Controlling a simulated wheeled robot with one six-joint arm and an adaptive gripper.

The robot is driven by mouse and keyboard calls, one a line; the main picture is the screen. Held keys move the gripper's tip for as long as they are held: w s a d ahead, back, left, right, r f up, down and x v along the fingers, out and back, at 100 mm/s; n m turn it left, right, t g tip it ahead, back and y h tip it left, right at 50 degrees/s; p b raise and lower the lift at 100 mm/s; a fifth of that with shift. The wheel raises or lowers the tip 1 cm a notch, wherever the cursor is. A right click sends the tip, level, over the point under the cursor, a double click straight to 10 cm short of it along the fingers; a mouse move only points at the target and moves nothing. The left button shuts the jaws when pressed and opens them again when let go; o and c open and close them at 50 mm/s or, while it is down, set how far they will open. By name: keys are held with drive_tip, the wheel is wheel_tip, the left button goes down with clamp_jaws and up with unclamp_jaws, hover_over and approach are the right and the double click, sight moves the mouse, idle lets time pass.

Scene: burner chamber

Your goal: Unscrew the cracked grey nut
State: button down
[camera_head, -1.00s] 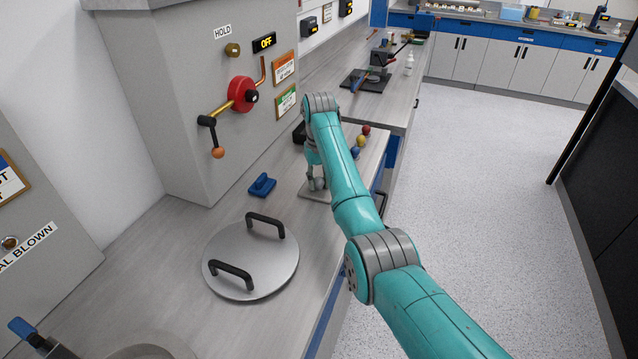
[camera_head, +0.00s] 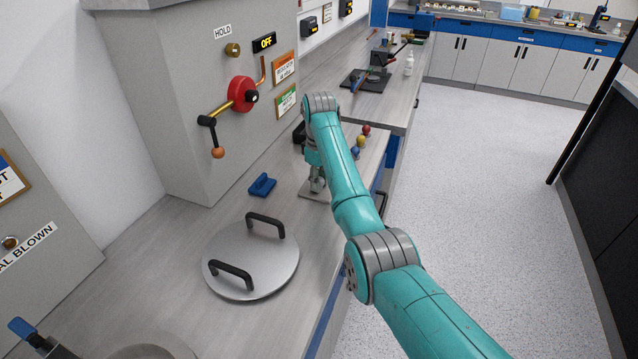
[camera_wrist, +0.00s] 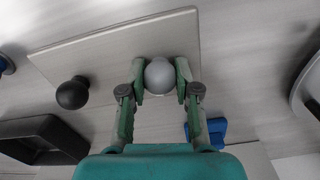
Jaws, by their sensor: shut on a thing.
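A round grey piece (camera_wrist: 159,73), which I take for the grey nut, sits between the fingers of my gripper (camera_wrist: 161,88) in the wrist view. The fingers touch it from both sides, shut on it. No crack shows from this angle. Under it lies a flat light plate (camera_wrist: 90,54) on the bench. In the head view my gripper (camera_head: 317,182) points down at the plate (camera_head: 312,197), and my arm hides part of it.
A black ball (camera_wrist: 72,93) and a black open holder (camera_wrist: 42,140) are beside the gripper. A blue handled block (camera_head: 262,185) and a round metal lid (camera_head: 250,262) with two black handles lie on the bench. Coloured knobs (camera_head: 358,148) stand behind my arm. The grey cabinet (camera_head: 165,90) rises at left.

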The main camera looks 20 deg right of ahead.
drive_tip(key=n, duration=0.3)
drive_tip(key=shift+n, duration=0.3)
drive_tip(key=n, duration=0.3)
drive_tip(key=shift+n, duration=0.4)
drive_tip(key=n, duration=0.7)
drive_tip(key=shift+n, duration=0.3)
drive_tip(key=c, duration=0.7)
unclamp_jaws()
drive_tip(key=shift+c, duration=0.2)
drive_tip(key=shift+r, duration=0.1)
